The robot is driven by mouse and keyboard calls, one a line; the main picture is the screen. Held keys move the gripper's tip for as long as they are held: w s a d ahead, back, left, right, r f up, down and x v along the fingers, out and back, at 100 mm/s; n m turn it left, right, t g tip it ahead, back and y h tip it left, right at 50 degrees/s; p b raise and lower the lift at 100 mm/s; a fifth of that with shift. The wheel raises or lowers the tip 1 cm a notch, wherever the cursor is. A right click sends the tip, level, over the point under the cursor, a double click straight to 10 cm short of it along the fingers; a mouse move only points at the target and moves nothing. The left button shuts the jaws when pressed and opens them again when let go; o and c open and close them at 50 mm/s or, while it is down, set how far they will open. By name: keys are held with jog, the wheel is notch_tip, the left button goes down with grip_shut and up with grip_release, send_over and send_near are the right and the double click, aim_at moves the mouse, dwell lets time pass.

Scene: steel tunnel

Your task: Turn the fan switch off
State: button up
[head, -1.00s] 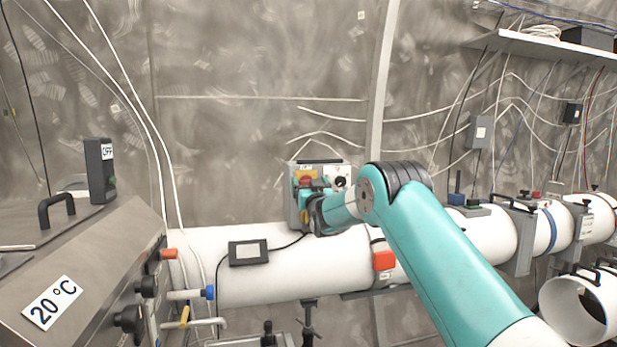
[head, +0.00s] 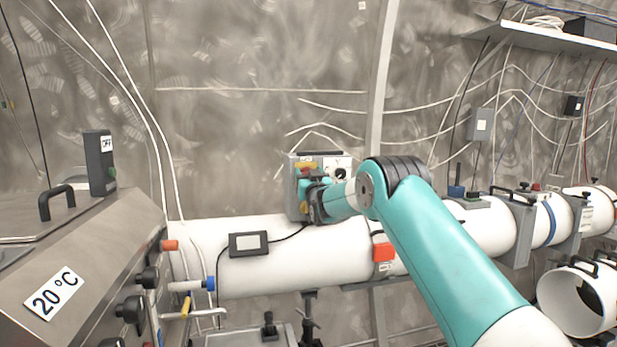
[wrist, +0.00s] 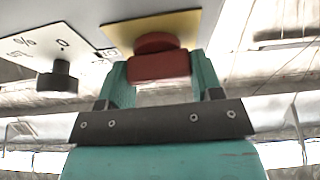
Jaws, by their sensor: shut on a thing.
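A grey control box (head: 293,205) is mounted at the white pipe. In the wrist view, a red switch handle (wrist: 158,62) on a yellow plate (wrist: 188,25) sits between the two teal fingers of my gripper (wrist: 160,72). My gripper is shut on the red switch handle. In the head view, my gripper (head: 306,190) is at the box front and mostly hides the handle; the yellow plate (head: 306,165) shows above it. A black knob (wrist: 57,77) on a white marked plate is left of the handle in the wrist view; it also shows in the head view (head: 341,173).
The white pipe (head: 340,262) runs below the box, with a small black display (head: 249,244) and a red block (head: 383,252) on it. A steel cabinet (head: 90,260) labelled 20 °C stands at left. Cables hang along the wall.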

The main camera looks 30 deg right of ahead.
jog(key=shift+f+n+b, duration=0.15)
jog(key=shift+n+b, duration=0.15)
jog(key=n+y+b, duration=0.1)
jog(key=n+b, duration=0.1)
jog(key=b, duration=0.1)
jog(key=n+y+b, duration=0.2)
jog(key=n+b, duration=0.1)
jog(key=shift+f+n, duration=0.2)
jog(key=shift+n, duration=0.1)
jog(key=n+y+b, duration=0.1)
jog(key=n+b, duration=0.1)
jog(key=n, duration=0.1)
jog(key=n+y+b, duration=0.1)
jog(key=n+b, duration=0.1)
jog(key=n, duration=0.1)
jog(key=shift+a+r+y+b, duration=0.1)
jog(key=shift+r+y+b, duration=0.05)
jog(key=shift+y+b, duration=0.2)
jog(key=n+g+y, duration=0.1)
jog(key=n, duration=0.1)
jog(key=n+g+y+b, duration=0.1)
jog(key=n, duration=0.2)
jog(key=shift+r, duration=0.1)
jog(key=n+g, duration=0.1)
jog(key=n, duration=0.3)
jog(key=shift+a+n, duration=0.1)
jog(key=shift+n, duration=0.2)
jog(key=shift+g, duration=0.3)
jog(key=o, duration=0.9)
jog(key=shift+w, duration=0.1)
